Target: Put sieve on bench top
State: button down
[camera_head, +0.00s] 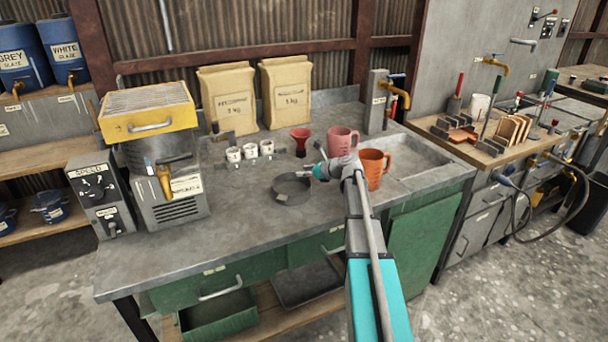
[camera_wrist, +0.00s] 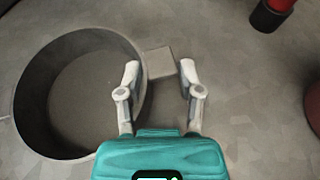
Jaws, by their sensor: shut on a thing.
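The sieve (camera_head: 293,190) is a round, dark grey ring low over the bench top (camera_head: 250,235), near the middle. I cannot tell whether it rests on the surface. In the wrist view its ring (camera_wrist: 68,40) lies left of my gripper, with a small grey block (camera_wrist: 158,62) beside its rim. My gripper (camera_wrist: 160,75) has its two fingers on either side of that block, the left one close to the rim. It is shut on the sieve. In the head view my gripper (camera_head: 309,175) reaches in from the right; its fingertips are small there.
A red funnel (camera_head: 300,140), pink jug (camera_head: 342,140) and orange jug (camera_head: 374,168) stand close by. Several white cups (camera_head: 250,151) and two paper bags (camera_head: 286,90) stand behind. A yellow-topped machine (camera_head: 148,112) stands at left, the sink (camera_head: 415,155) at right. The front middle bench is clear.

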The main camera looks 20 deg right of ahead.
jog(key=shift+c, duration=1.3)
grip_release()
jog(key=p+v, duration=0.4)
jog(key=v, duration=0.6)
jog(key=shift+s+d+r, duration=0.1)
jog(key=shift+s+r, duration=0.15)
jog(key=shift+r, duration=0.05)
jog(key=shift+s+d+r+p, duration=0.2)
jog(key=shift+s+d+p, duration=0.15)
jog(key=shift+s, duration=0.2)
